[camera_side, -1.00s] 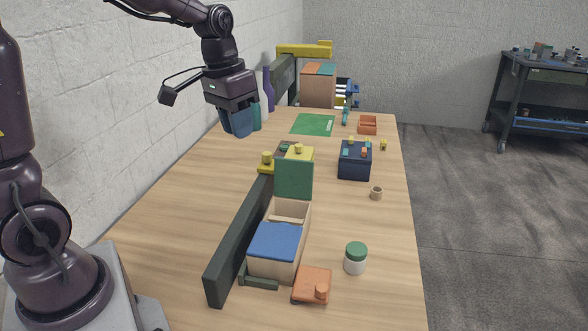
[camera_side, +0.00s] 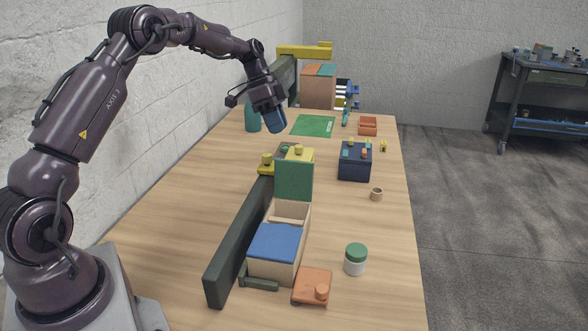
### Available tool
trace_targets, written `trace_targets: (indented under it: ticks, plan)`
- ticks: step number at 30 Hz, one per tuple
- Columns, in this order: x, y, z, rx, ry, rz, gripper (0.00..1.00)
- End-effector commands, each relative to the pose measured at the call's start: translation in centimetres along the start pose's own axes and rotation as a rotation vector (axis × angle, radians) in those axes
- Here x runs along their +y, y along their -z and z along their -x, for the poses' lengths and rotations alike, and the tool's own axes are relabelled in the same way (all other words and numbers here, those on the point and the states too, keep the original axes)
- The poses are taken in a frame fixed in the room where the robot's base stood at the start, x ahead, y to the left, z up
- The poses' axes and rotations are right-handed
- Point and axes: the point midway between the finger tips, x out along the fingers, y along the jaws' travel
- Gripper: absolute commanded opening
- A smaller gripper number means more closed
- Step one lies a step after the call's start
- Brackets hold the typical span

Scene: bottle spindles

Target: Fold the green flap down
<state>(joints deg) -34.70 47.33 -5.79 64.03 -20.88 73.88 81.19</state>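The green flap (camera_side: 294,181) stands upright at the far end of an open-topped wooden box (camera_side: 290,213). The box's blue flap (camera_side: 275,242) lies folded down over its near part, and the far part of the box is open. My gripper (camera_side: 275,122) is above the far part of the table, beyond the box and up to the left of the green flap, clear of it. Blue shows at the gripper's end; I cannot tell whether this is its fingers or something held between them.
A dark rail (camera_side: 238,240) runs along the box's left side. A teal bottle (camera_side: 252,117) stands left of my gripper. A navy box (camera_side: 355,161), small cup (camera_side: 376,194), green-lidded jar (camera_side: 355,260) and orange block (camera_side: 312,287) stand to the right. The table's left front is clear.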

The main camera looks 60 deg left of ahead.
Motion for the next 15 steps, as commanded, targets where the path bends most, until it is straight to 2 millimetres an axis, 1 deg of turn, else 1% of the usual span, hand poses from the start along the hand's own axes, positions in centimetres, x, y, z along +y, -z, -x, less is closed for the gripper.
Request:
trace_targets:
  ticks: [9,12,15]
  plan:
    - [0.1,0.0,-6.4,-0.003,-0.005,0.003,0.21]
    - [0.1,0.0,-8.4,-0.002,-0.005,0.003,0.21]
    - [0.1,0.0,-9.9,-0.002,-0.002,0.003,0.21]
